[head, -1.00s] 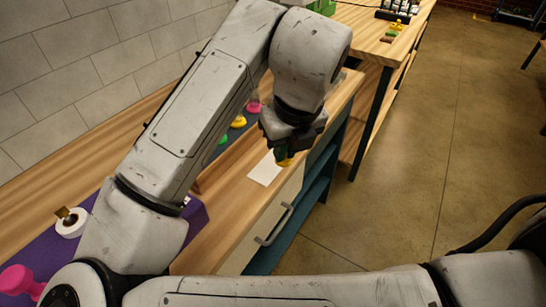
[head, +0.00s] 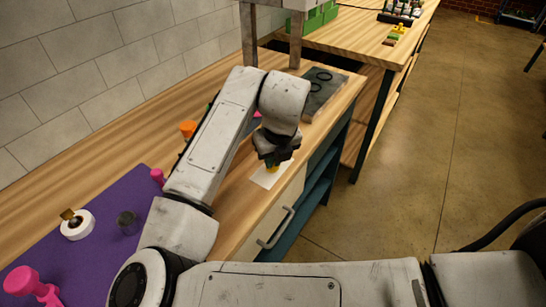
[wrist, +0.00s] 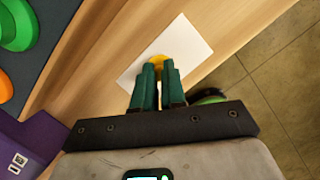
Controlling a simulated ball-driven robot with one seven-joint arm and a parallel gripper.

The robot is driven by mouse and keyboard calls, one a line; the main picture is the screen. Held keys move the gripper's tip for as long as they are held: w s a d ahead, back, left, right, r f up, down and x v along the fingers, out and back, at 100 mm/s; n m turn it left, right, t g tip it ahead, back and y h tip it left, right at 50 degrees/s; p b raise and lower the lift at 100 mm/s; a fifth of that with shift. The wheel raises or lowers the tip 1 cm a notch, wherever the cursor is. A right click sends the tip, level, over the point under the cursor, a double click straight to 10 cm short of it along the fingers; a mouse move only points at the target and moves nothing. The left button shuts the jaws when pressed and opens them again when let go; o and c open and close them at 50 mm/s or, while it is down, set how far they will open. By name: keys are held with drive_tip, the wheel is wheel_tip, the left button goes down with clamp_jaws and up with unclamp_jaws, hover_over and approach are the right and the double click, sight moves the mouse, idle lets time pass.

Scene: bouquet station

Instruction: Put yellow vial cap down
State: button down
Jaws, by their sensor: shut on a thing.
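The yellow vial cap (wrist: 157,60) is between the green fingertips of my gripper (wrist: 160,75) in the wrist view. My gripper is shut on it. Behind the cap in that view lies a white card (wrist: 183,43) on the wooden counter. In the head view my gripper (head: 272,160) hangs over the same white card (head: 268,177) near the counter's front edge. I cannot tell whether the cap touches the card.
A purple mat (head: 105,220) holds a white roll (head: 77,224), a dark cup (head: 129,222) and pink pieces. An orange piece (head: 188,129) stands behind my arm. A dark tray with rings (head: 325,90) lies at the far end. The counter drops to open floor (head: 420,180) on the right.

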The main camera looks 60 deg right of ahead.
drive_tip(key=shift+f, duration=0.1)
drive_tip(key=shift+f, duration=0.15)
drive_tip(key=c, duration=1.2)
unclamp_jaws()
drive_tip(key=shift+r, duration=0.2)
drive_tip(key=v, duration=1.2)
